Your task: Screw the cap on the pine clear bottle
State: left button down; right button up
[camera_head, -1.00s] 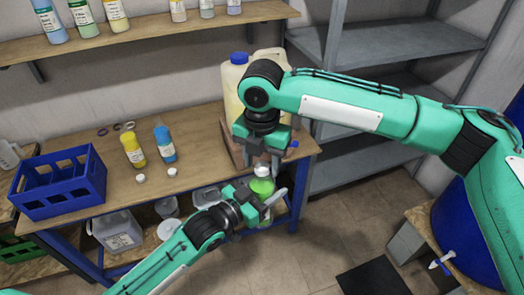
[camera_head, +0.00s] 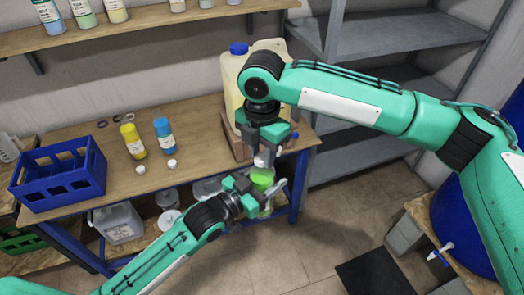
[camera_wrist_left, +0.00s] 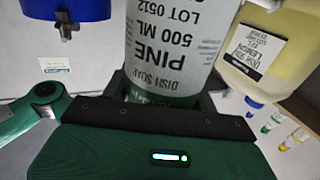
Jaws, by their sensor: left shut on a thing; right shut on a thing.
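The pine clear bottle, with green liquid, shows in the head view (camera_head: 262,177) in front of the table's right end. My left gripper (camera_head: 258,188) is shut around it. In the left wrist view, the bottle (camera_wrist_left: 172,45) fills the middle, its label reading PINE, 500 ML, DISH SOAP. A white cap (camera_head: 262,161) sits at the bottle's top, and my right gripper (camera_head: 266,154) is shut on it from above. The fingers partly hide the cap and neck, so I cannot tell how far the cap is seated.
A yellow bottle (camera_head: 133,141), a blue bottle (camera_head: 164,138) and two loose white caps are on the table, beside a blue crate (camera_head: 58,172). A large jug with a blue cap (camera_head: 233,70) stands close behind my right gripper. Grey shelves (camera_head: 390,45) stand at the right.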

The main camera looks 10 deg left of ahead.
jog(key=m, duration=1.4)
jog(key=shift+a, duration=0.1)
jog(key=m, duration=1)
jog(key=o, duration=1.1)
